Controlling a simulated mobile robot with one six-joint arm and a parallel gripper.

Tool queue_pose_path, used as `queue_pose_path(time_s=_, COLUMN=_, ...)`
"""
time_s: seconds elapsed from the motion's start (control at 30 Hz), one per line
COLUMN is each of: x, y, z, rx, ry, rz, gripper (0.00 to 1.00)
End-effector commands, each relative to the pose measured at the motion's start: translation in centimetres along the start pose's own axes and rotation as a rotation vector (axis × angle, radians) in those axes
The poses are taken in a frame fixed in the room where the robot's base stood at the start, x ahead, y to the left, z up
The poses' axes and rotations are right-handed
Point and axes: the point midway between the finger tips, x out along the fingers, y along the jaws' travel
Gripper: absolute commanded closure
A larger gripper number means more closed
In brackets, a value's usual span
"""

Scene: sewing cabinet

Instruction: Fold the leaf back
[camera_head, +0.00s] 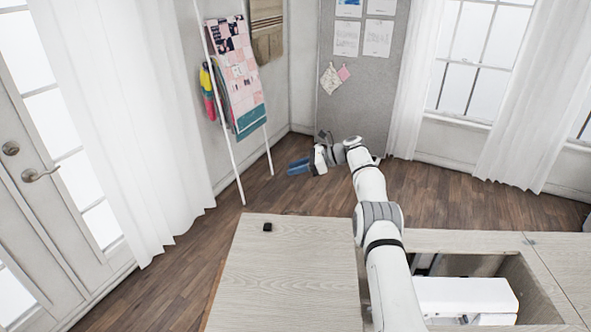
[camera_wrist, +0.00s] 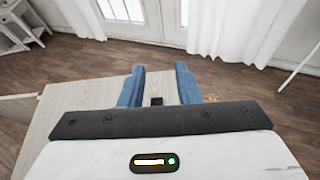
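The leaf (camera_head: 285,275) is a pale wood-grain panel lying flat, opened out to the left of the sewing cabinet (camera_head: 455,241). A small black knob (camera_head: 267,227) sits near its far edge. My gripper (camera_head: 298,167) has blue fingers and is in the air beyond the leaf's far edge, apart from it. In the wrist view my gripper (camera_wrist: 160,67) has its fingers spread with nothing held. The leaf (camera_wrist: 85,98) shows below and beyond them, and the black knob (camera_wrist: 156,101) appears between the fingers.
A white sewing machine (camera_head: 465,297) sits in the cabinet's open well at right, beside my arm. A white ladder rack with a quilt (camera_head: 240,80) leans at the back wall. A curtain (camera_head: 130,110) and door (camera_head: 40,200) are at left. Wood floor (camera_head: 300,200) beyond the leaf is clear.

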Motion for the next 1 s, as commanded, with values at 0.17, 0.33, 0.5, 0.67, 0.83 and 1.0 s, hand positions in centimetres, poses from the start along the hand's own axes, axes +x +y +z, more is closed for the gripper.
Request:
queue_pose_path(time_s=0.17, x=-3.1, y=-0.1, z=-0.2, rx=-0.002, ry=-0.001, rz=-0.004, gripper=0.70)
queue_pose_path(time_s=0.33, x=-5.8, y=0.0, z=0.0, rx=-0.003, ry=-0.001, rz=-0.004, gripper=0.70)
queue_pose_path(time_s=0.5, x=-6.9, y=0.1, z=0.0, rx=-0.002, ry=0.000, rz=-0.001, gripper=0.70)
queue_pose_path(time_s=0.67, x=-7.0, y=0.1, z=0.1, rx=-0.001, ry=0.000, rz=-0.001, gripper=0.70)
queue_pose_path(time_s=0.83, x=-7.0, y=0.1, z=0.2, rx=-0.004, ry=0.002, rz=-0.002, gripper=0.77)
queue_pose_path(time_s=1.0, x=-7.8, y=0.3, z=2.0, rx=-0.051, ry=0.046, rz=-0.015, gripper=0.91)
